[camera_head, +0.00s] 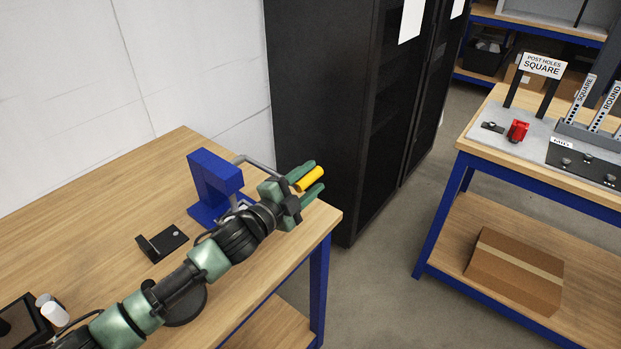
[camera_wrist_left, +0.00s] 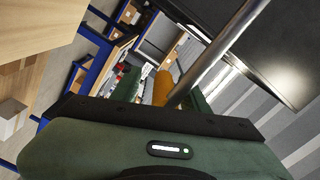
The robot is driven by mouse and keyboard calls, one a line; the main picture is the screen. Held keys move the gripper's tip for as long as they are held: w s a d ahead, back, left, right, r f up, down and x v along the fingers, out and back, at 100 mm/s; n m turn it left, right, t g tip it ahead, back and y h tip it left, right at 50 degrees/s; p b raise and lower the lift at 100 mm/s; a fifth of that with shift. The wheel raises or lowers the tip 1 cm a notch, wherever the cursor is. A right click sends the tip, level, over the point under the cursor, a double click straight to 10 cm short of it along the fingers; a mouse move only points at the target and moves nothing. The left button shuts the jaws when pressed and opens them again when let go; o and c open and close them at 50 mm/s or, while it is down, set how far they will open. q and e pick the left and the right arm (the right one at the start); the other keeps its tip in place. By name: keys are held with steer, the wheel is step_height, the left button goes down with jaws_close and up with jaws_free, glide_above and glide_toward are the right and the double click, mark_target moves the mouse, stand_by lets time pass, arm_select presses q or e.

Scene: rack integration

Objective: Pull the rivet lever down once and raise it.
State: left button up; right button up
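The blue rivet press (camera_head: 204,182) stands on the wooden table near its far right corner. Its metal lever (camera_head: 256,162) runs out to the right and ends in a yellow grip (camera_head: 311,179). My left gripper (camera_head: 314,178) is at this grip, with one green finger on each side of it. In the left wrist view the grip (camera_wrist_left: 162,88) lies between the fingers, with a gap showing at the left finger, and the metal rod (camera_wrist_left: 222,50) crosses in front. The fingers look open around the grip. My right gripper is not in view.
A small black bracket (camera_head: 162,243) lies on the table (camera_head: 95,213) left of my left arm. A black cabinet (camera_head: 320,110) stands behind the table's right end. A second bench (camera_head: 500,165) with signs and parts stands at right, across open floor.

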arm_select(q)
steer(key=shift+r, duration=0.1)
steer(key=b+v, duration=0.1)
steer(key=v, duration=0.6)
steer(key=shift+s+a+b, duration=0.25)
steer(key=shift+s+b, duration=0.1)
